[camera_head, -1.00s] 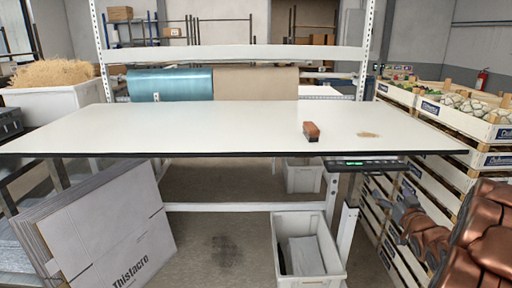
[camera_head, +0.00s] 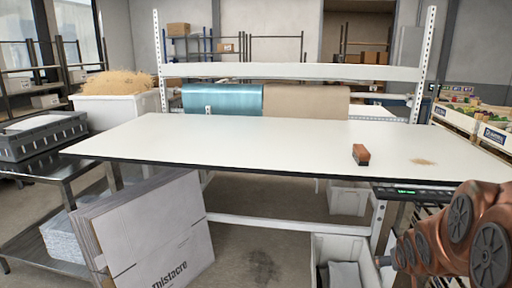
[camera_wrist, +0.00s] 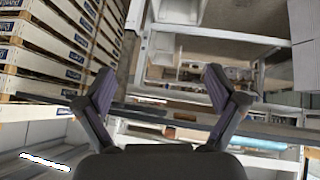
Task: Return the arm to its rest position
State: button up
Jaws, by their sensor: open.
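My arm shows at the lower right of the head view, its copper links beside the right end of the workbench (camera_head: 250,140). My gripper shows in the wrist view (camera_wrist: 159,88) with its two dark fingers spread wide apart and nothing between them. In the head view only a small grey part of it is visible at the arm's left end, below the bench top. A brown and black brush-like block (camera_head: 361,154) stands on the bench top, apart from the gripper. A small patch of tan crumbs (camera_head: 423,161) lies to its right.
A white bin (camera_head: 326,244) stands on the floor under the bench's right side, close to my arm. Flat cardboard (camera_head: 160,235) leans at the lower left. Stacked crates (camera_wrist: 55,50) fill the wrist view's left side. A metal cart (camera_head: 40,195) stands left.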

jog(key=s+a+n+g+y, duration=0.1)
jog(key=s+a+g, duration=0.3)
jog(key=s+a, duration=0.8)
jog(key=s+a+n+g+y+p, duration=0.1)
jog(key=s+a+g+y, duration=0.2)
jog(key=s+a, duration=0.8)
jog(key=s+g, duration=0.2)
jog(key=s, duration=0.3)
jog(key=shift+s+a+r+n, duration=0.2)
jog(key=shift+a+r+n, duration=0.15)
jog(key=shift+n, duration=0.05)
